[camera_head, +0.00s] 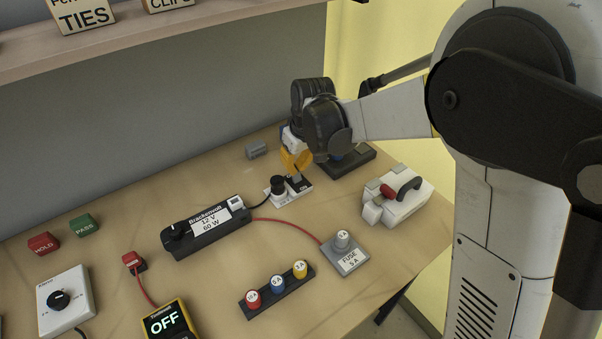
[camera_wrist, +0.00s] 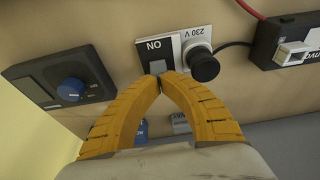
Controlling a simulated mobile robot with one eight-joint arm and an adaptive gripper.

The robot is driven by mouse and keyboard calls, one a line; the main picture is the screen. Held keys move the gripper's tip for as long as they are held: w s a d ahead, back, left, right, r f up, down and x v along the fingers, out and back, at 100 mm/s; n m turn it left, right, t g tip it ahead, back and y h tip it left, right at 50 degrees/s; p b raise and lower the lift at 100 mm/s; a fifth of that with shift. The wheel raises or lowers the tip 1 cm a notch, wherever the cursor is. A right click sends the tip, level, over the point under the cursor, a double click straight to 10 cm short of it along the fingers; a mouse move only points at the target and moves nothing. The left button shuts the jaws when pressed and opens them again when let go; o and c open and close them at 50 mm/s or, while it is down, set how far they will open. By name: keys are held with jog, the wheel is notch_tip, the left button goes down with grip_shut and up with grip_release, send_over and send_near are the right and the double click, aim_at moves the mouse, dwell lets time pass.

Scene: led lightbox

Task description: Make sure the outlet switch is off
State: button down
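The outlet (camera_head: 275,199) is a small white and black block on the bench, marked 230 V. It also shows in the wrist view (camera_wrist: 196,35), with a black plug (camera_wrist: 204,67) in its white half. The grey switch (camera_wrist: 158,67) sits on the black half, beside lettering that reads ON upside down. My gripper (camera_wrist: 160,79) has yellow fingers with their tips together and nothing held between them. The tips are at the switch's near edge and partly cover it; contact cannot be told. In the head view my gripper (camera_head: 297,171) points down over the outlet.
A black power supply (camera_head: 206,228) stands left of the outlet. A white case with a red and black handle (camera_head: 398,196) and a fuse block (camera_head: 345,255) stand to the right and front. A dark box with a blue knob (camera_wrist: 62,80) is close beside my gripper. A tester display (camera_head: 166,322) reads OFF.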

jog(key=shift+s+d, duration=0.4)
jog(key=shift+s, duration=0.15)
notch_tip(320, 180, up, 7)
jog(key=p, duration=0.5)
jog(key=s+d+r+m+t+b, duration=0.2)
jog(key=s+d+r+m, duration=0.1)
jog(key=s+d+r, duration=0.65)
jog(key=s+d+f+m+t+h+b, duration=0.1)
jog(key=s+d+f+m+t, duration=0.1)
jog(key=s+d, duration=0.7)
jog(key=s+f+m, duration=0.1)
jog(key=s, duration=0.2)
jog(key=shift+s+f+m+t+h, duration=0.2)
jog(key=shift+s+m+t+h, duration=0.1)
jog(key=shift+m+t, duration=0.1)
